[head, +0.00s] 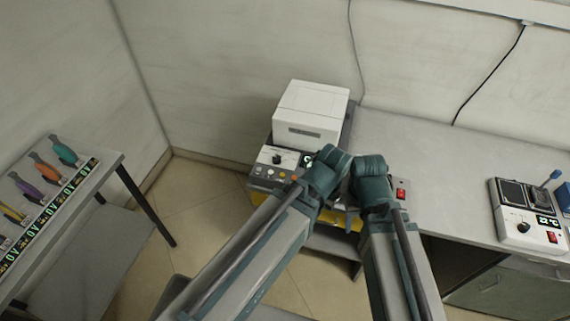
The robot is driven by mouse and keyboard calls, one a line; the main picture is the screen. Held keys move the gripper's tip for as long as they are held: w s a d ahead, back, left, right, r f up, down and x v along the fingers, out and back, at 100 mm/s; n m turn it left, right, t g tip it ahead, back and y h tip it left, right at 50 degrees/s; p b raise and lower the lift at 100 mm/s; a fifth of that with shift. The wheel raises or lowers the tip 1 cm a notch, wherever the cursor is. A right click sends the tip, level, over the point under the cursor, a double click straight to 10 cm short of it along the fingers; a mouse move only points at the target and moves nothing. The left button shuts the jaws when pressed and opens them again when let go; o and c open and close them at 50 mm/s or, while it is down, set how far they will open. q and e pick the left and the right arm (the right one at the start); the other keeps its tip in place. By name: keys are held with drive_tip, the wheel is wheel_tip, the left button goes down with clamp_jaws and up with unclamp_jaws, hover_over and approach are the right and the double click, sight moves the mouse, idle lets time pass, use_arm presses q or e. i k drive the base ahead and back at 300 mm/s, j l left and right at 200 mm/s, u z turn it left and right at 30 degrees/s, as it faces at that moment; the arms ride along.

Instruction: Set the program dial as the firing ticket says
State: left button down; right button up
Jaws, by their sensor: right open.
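The white furnace (312,110) stands on the bench's left end. Its control panel (270,170) below carries a black knob (277,159), a small lit display (306,159) and a row of coloured buttons. Which knob is the program dial, and where it points, is too small to tell. My left arm's wrist covers the panel's right part, and its fingers are hidden. My right gripper (351,199) is open beside it, in front of the furnace base, mostly hidden by its own wrist. I cannot make out a firing ticket.
A yellow front strip (345,222) shows below the panel. A red switch (401,194) sits right of my right wrist. A white station (527,215) with a knob and red switch stands at the right. A side table (75,242) at the left holds several coloured-handled tools. The bench middle (440,165) is clear.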

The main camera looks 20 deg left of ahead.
sight(276, 158)
drive_tip(key=i+j, duration=0.15)
drive_tip(key=i, duration=0.3)
drive_tip(key=i+j, duration=0.15)
drive_tip(key=i, duration=0.3)
drive_tip(key=z, duration=0.05)
